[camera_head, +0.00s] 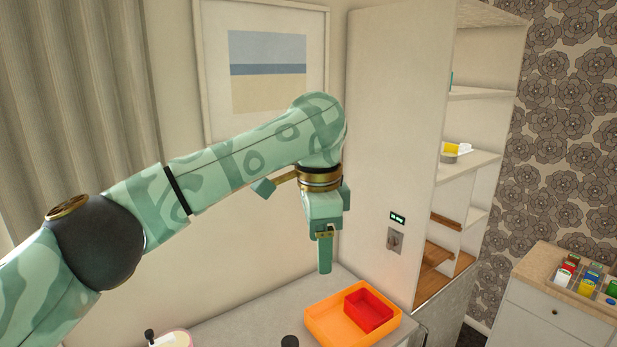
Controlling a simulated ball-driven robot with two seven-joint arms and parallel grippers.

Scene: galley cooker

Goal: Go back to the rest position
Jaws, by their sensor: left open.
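My left arm reaches in from the left, and its green gripper (324,254) hangs pointing down in front of the pale wall. It is seen nearly edge-on, with its fingers overlapping, and nothing shows held in it. It is open and stands above the back of the counter, up and left of an orange tray (325,325). My right gripper is not in view.
A red box (370,309) sits in the orange tray on the grey counter (245,325). A tall shelf cabinet (392,150) stands right of the gripper. A framed picture (268,72) hangs behind the arm. A drawer unit (560,310) with small packages is far right.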

